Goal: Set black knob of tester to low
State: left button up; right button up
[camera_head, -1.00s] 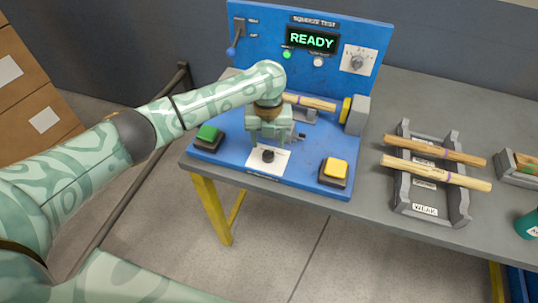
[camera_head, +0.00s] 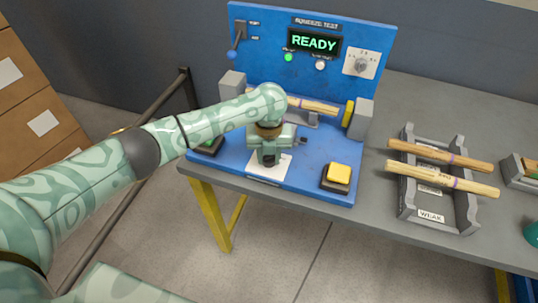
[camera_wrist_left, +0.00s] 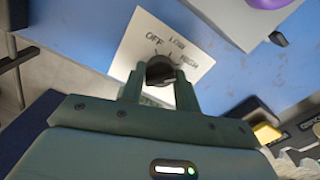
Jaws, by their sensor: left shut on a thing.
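The tester (camera_head: 310,165) is a blue panel and base on the table, with READY in green on its display (camera_head: 314,42). Its black knob (camera_wrist_left: 160,72) sits on a white plate (camera_wrist_left: 148,38) marked OFF, LOW and HIGH. My left gripper (camera_head: 268,162) points down at the plate near the front of the base. In the left wrist view my left gripper (camera_wrist_left: 160,80) has a finger on each side of the knob and is shut on it. I cannot tell clearly which mark the knob points to. My right gripper is out of view.
A yellow button (camera_head: 338,175) stands right of the plate; a green button is partly hidden behind my left arm. A wooden piece (camera_head: 316,105) sits between the tester's clamps. A grey rack (camera_head: 462,205) holds two wooden pieces at right. Cardboard boxes (camera_head: 35,105) stand at left.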

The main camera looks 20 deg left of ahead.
pick_arm(q)
jog(key=shift+r+n+p, duration=0.2)
jog(key=shift+n+p, duration=0.5)
jog(key=shift+p, duration=0.3)
jog(key=n+p, duration=0.2)
jog(key=shift+p, duration=0.35)
jog(key=n+p, duration=0.2)
jog(key=n, duration=0.1)
jog(key=shift+f+n+p, duration=0.2)
jog(key=shift+n+p, duration=0.55)
jog(key=shift+n, duration=0.45)
jog(key=o, duration=1)
